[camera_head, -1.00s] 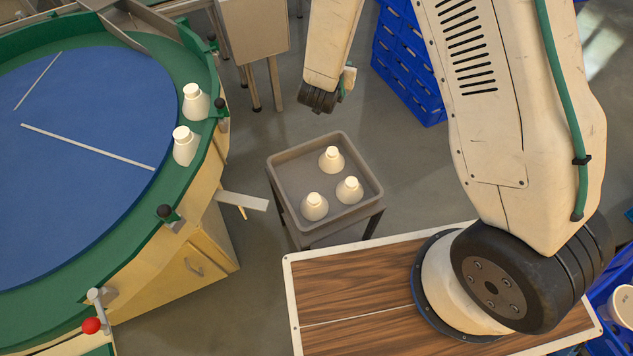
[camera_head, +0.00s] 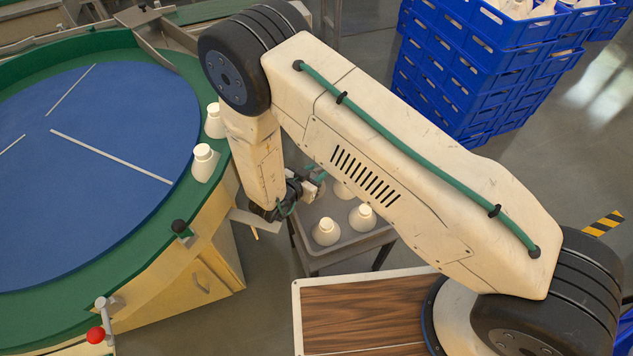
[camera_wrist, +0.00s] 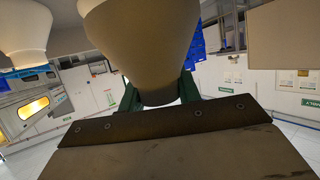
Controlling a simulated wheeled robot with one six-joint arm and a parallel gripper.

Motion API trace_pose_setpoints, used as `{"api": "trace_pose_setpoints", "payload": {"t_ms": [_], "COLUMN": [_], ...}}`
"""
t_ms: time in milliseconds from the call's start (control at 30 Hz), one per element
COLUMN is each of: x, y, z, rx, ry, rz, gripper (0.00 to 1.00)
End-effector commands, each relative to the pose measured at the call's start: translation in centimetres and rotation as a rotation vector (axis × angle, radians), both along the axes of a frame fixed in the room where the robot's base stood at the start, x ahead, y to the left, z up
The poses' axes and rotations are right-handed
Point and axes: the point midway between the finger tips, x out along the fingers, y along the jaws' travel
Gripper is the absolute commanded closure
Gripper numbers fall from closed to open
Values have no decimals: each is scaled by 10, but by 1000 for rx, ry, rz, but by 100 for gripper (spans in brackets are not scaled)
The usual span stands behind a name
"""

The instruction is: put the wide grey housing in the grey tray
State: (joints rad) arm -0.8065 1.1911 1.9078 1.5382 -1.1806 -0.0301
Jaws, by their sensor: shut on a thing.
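My gripper (camera_head: 308,190) is by the back-left side of the grey tray (camera_head: 347,253), largely hidden by my arm in the head view. In the wrist view its green fingers (camera_wrist: 158,92) are shut on a wide, shaded grey-brown housing (camera_wrist: 145,45). The tray stands on a small stand. In it are pale housings: one at the front left (camera_head: 326,233), one at the right (camera_head: 362,218), and one behind (camera_head: 342,191) partly hidden by my arm.
Two pale housings (camera_head: 204,163) (camera_head: 213,122) stand on the green rim of the blue turntable (camera_head: 110,190), left of the tray. Another pale housing (camera_wrist: 25,30) is close at left in the wrist view. Blue crates (camera_head: 470,80) are stacked behind. A wood-topped surface (camera_head: 365,312) lies in front.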

Motion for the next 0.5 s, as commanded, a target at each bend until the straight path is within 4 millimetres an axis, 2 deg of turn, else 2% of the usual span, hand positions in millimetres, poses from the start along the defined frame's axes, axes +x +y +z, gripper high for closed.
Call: {"api": "trace_pose_setpoints", "payload": {"t_ms": [233,500], "x": [0,0], "y": [-1,0], "z": [-35,-38], "rx": [-2,-1], "ry": [1,1], "rz": [0,0], "gripper": [100,100]}}
